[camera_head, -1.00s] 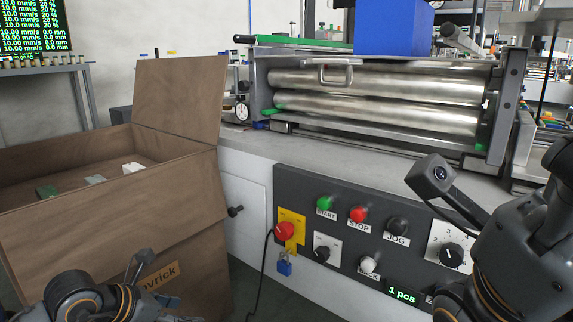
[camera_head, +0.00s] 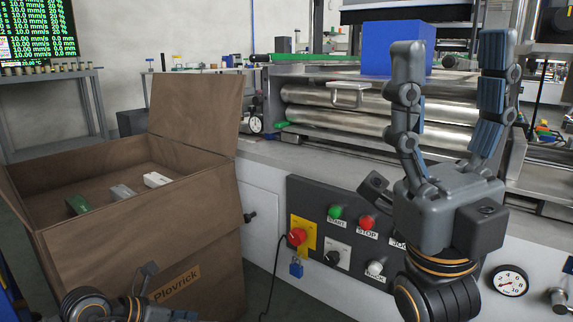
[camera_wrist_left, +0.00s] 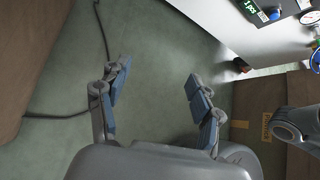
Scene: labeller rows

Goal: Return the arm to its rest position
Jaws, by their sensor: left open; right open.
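My right gripper (camera_head: 450,85) is raised in front of the machine in the head view. Its two fingers point up, are spread apart and hold nothing. It covers part of the machine's control panel (camera_head: 310,205) and rollers. My left arm shows at the bottom left of the head view, low in front of the cardboard box. The left gripper (camera_wrist_left: 158,82) shows in the left wrist view, with its fingers spread wide over the bare green-grey floor (camera_wrist_left: 150,40) and nothing between them.
An open cardboard box (camera_head: 200,275) marked Plovrick stands at the left with a green, a grey and a white item inside. The machine with steel rollers (camera_head: 330,115) and a blue block (camera_head: 385,45) fills the right. A dark cable (camera_head: 275,270) hangs beside the panel.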

